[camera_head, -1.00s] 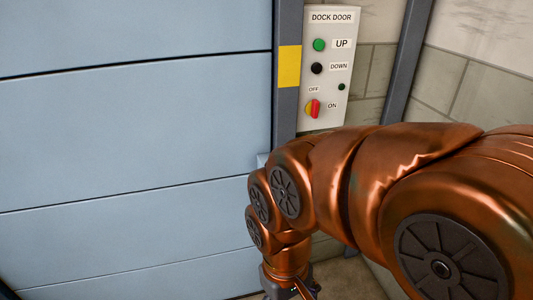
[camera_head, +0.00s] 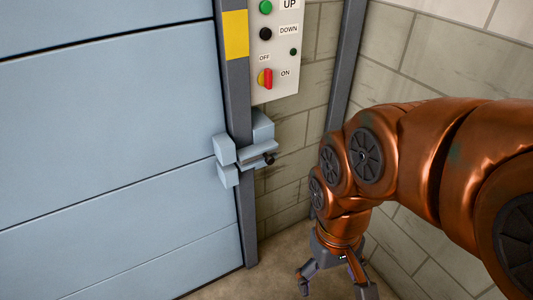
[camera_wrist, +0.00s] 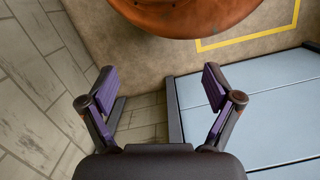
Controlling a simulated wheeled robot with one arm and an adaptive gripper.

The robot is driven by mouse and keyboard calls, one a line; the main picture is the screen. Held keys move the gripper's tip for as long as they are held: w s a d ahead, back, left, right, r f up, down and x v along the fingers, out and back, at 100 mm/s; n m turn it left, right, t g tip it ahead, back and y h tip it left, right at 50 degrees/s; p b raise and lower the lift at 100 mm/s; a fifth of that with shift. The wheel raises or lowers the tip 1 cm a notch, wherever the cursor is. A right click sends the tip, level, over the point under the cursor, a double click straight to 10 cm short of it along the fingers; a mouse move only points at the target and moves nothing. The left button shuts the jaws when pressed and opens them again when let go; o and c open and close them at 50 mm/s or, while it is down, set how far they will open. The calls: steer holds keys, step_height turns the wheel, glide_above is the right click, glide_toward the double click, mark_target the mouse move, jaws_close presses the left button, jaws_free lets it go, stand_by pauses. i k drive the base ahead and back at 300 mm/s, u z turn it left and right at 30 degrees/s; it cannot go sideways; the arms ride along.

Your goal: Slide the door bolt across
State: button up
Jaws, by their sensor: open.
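The door bolt (camera_head: 258,151) is a light blue-grey bar in blocky brackets, mounted across the dark door post at the right edge of the blue dock door (camera_head: 110,150). A small dark knob (camera_head: 269,159) sits near its right end. How far the bar reaches into the brackets is hard to tell. My gripper (camera_head: 336,285) is open and empty, pointing down, below and to the right of the bolt and apart from it. In the wrist view my gripper (camera_wrist: 158,85) shows spread fingers with nothing between them. The bolt does not show there; part of the door (camera_wrist: 250,120) does.
A control panel (camera_head: 276,55) with buttons and a red-yellow switch is on the wall above the bolt. The dark door post (camera_head: 238,100) and block wall (camera_head: 300,140) stand close behind. A yellow line (camera_wrist: 250,34) marks the floor. The space around my gripper looks clear.

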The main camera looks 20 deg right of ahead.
mark_target(269, 159)
steer(key=z, duration=0.3)
steer(key=i, duration=0.4)
steer(key=u, duration=1.45)
